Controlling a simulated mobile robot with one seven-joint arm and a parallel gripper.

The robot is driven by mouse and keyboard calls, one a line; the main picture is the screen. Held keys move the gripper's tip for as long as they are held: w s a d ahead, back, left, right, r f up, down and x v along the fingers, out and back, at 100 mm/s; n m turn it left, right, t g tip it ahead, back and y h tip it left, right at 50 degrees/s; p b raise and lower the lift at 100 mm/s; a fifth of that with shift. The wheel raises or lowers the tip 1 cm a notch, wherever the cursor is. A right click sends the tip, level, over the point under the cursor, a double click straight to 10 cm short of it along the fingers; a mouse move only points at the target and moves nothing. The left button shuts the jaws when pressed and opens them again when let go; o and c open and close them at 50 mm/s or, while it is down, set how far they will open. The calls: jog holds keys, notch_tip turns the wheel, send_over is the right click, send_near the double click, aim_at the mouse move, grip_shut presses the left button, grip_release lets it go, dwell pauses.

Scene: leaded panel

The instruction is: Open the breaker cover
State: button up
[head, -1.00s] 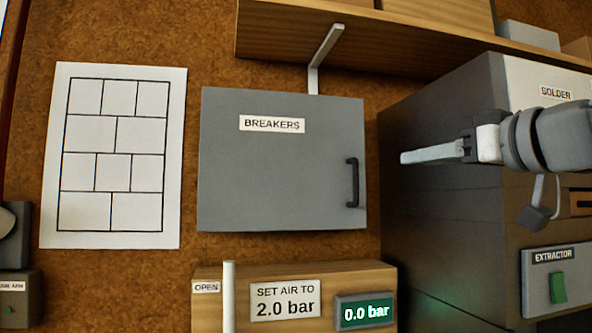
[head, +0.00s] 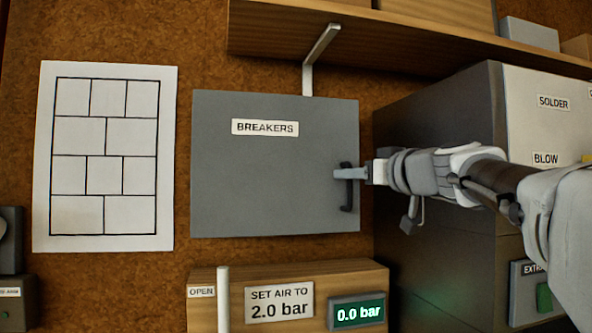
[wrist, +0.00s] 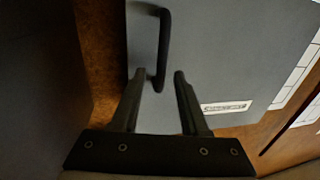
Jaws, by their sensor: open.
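The breaker cover (head: 265,185) is a grey panel labelled BREAKERS on the cork wall, and it looks closed. Its dark vertical bar handle (head: 348,198) is at the cover's right edge. My gripper (head: 345,173) reaches in from the right, its fingers over the upper part of the handle. In the wrist view my gripper (wrist: 158,80) is open, and the lower end of the handle (wrist: 164,45) lies between and just beyond the two fingertips. Whether a finger touches the handle I cannot tell.
A dark grey cabinet (head: 435,115) stands to the right, close to my arm. A wooden shelf (head: 400,45) with a white bracket (head: 318,60) is above. A wooden box (head: 300,275) with a 0.0 bar display (head: 356,313) is below. A paper drawing (head: 105,155) hangs at the left.

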jog(key=shift+c, duration=0.2)
grip_shut()
dwell(1.3)
